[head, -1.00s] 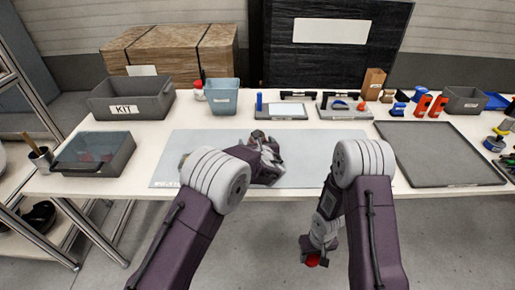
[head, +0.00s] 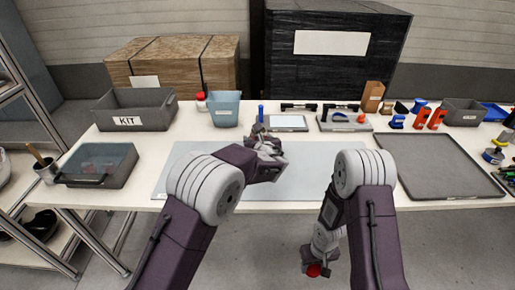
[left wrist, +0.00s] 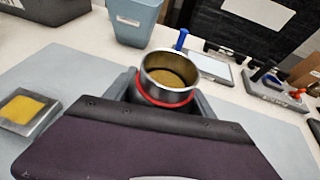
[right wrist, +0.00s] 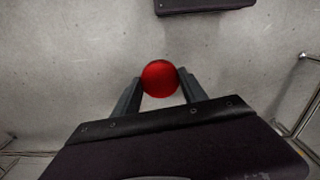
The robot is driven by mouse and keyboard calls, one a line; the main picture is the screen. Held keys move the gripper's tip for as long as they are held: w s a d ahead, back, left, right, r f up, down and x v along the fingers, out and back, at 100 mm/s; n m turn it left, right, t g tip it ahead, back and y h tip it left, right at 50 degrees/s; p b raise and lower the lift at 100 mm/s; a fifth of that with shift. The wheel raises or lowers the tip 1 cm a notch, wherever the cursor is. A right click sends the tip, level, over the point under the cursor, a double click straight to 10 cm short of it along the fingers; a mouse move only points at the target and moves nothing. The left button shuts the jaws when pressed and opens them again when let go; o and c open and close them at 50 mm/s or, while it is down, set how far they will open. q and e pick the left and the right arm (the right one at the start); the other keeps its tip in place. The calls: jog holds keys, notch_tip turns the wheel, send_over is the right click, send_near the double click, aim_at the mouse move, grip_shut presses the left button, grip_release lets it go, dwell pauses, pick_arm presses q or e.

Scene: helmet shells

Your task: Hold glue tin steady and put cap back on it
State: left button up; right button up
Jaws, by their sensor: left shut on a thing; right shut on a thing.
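The glue tin (left wrist: 168,76) is an open silver cylinder with a red band and brownish contents, seen in the left wrist view. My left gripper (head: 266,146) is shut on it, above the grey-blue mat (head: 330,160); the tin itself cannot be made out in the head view. My right gripper (head: 313,264) is shut on the red round cap (right wrist: 160,78), which hangs over the floor in front of the table. The cap also shows in the head view (head: 314,270). Cap and tin are far apart.
A metal block with a yellow top (left wrist: 27,108) lies on the mat. Behind are the KIT bin (head: 135,108), a blue-grey bin (head: 225,110) and tool holders. A lidded box (head: 97,165) stands left, a flat grey tray (head: 440,168) right. Much of the mat is clear.

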pick_arm(q)
jog(key=shift+r, duration=1.3)
pick_arm(e)
jog(key=shift+r, duration=0.4)
